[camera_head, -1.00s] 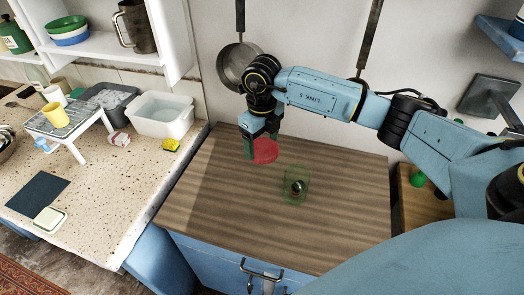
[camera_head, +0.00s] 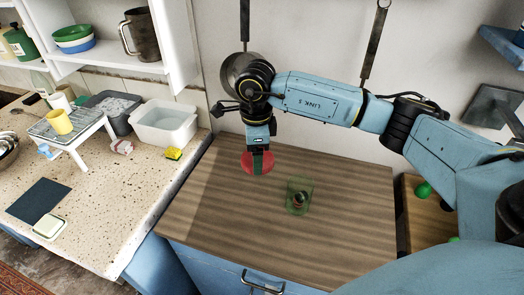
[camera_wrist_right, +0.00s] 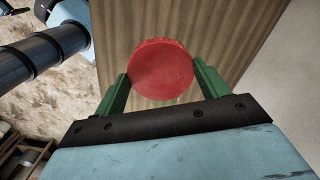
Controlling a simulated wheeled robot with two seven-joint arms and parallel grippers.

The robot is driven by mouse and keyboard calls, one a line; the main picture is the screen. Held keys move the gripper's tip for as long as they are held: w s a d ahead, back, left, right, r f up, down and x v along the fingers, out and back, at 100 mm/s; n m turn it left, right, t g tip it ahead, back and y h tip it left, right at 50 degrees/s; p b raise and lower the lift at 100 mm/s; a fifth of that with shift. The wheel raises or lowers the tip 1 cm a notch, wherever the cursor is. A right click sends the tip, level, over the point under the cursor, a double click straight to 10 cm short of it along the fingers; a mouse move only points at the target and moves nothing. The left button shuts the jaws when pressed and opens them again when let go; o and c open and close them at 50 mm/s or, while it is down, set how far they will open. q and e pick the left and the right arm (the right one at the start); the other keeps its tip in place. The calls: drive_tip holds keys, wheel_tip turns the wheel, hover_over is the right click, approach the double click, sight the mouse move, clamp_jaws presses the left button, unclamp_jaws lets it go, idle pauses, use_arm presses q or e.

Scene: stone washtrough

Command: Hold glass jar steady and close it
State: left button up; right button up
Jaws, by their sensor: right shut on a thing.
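A greenish glass jar (camera_head: 299,194) stands on the wooden counter top, with a small dark and reddish thing inside it. No lid is on it. My right gripper (camera_head: 257,162) is shut on a round red lid (camera_head: 250,166), to the left of the jar and a little farther back. In the right wrist view the red lid (camera_wrist_right: 161,71) sits between the two green fingers of the gripper (camera_wrist_right: 160,82). The jar does not show in the wrist view. My left gripper is not in view.
The wooden counter top (camera_head: 225,215) is clear around the jar. A pan (camera_head: 236,76) hangs on the wall behind my right arm. On the left, a speckled counter holds a white basin (camera_head: 165,128), a yellow sponge (camera_head: 173,153) and a small rack (camera_head: 66,128).

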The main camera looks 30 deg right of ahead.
sight(249, 168)
drive_tip(key=n, duration=0.1)
drive_tip(key=a+n, duration=0.1)
drive_tip(key=n, duration=0.2)
drive_tip(key=shift+s+a+r+n, duration=0.2)
drive_tip(key=shift+s+r+n, duration=0.1)
drive_tip(key=shift+s+n, duration=0.1)
drive_tip(key=n, duration=0.2)
drive_tip(key=a+n, duration=0.1)
drive_tip(key=n, duration=0.1)
drive_tip(key=s+n+b, duration=0.1)
drive_tip(key=n, duration=0.1)
drive_tip(key=shift+s+a+r+n, duration=0.1)
drive_tip(key=shift+a+r+n, duration=0.3)
use_arm(q)
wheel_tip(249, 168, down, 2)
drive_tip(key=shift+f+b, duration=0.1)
drive_tip(key=shift+b, duration=0.4)
use_arm(e)
drive_tip(key=s+n, duration=0.1)
drive_tip(key=n, duration=0.3)
drive_tip(key=a+n, duration=0.1)
drive_tip(key=n, duration=0.2)
drive_tip(key=s+a+r+n, duration=0.1)
drive_tip(key=n, duration=0.3)
drive_tip(key=shift+s+a+n, duration=0.15)
drive_tip(key=shift+s+n, duration=0.15)
drive_tip(key=shift+s, duration=0.05)
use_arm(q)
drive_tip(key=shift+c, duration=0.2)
